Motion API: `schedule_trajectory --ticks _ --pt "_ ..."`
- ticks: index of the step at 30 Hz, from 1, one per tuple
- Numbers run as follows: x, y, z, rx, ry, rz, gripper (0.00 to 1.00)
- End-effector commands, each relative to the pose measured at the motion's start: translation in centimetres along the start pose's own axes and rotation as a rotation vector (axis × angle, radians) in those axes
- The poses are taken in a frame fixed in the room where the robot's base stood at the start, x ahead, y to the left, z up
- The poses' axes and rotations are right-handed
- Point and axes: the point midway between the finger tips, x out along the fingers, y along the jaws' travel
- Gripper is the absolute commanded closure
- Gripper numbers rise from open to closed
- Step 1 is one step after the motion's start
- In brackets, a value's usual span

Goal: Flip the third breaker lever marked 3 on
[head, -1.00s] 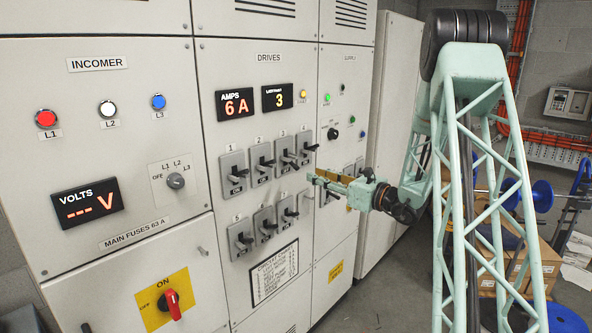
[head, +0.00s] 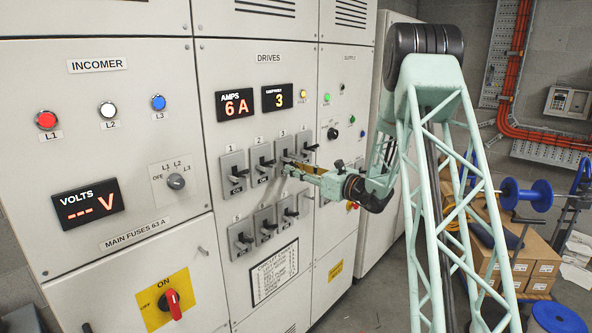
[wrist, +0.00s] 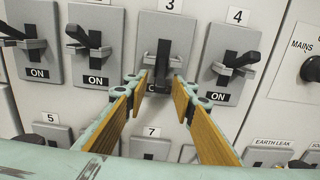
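Breaker 3 (head: 286,146) is in the upper row of the DRIVES panel, under its number label; it also shows at the top centre of the wrist view (wrist: 182,32). Its black lever (wrist: 163,58) stands out from a grey plate. In the head view my gripper (head: 290,170) is just in front of breaker 3's lower part. Contact is not clear.
Breaker 2 (wrist: 88,48) and breaker 4 (wrist: 232,62) flank it closely, their levers sticking out. A lower row with breaker 7 (wrist: 150,146) lies beneath my fingers. The red main switch (head: 171,302) is far to the lower left. Boxes (head: 505,255) stand at right.

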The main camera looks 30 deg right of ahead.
Motion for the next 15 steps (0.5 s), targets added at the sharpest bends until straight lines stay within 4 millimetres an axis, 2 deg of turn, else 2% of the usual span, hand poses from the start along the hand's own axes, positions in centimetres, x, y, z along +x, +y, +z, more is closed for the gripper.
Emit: schedule_trajectory --ticks 9,15 --pt "0.13 0.02 -0.01 0.000 0.000 0.000 0.76" --pt "0.12 0.03 -0.01 0.000 0.000 0.000 0.93"
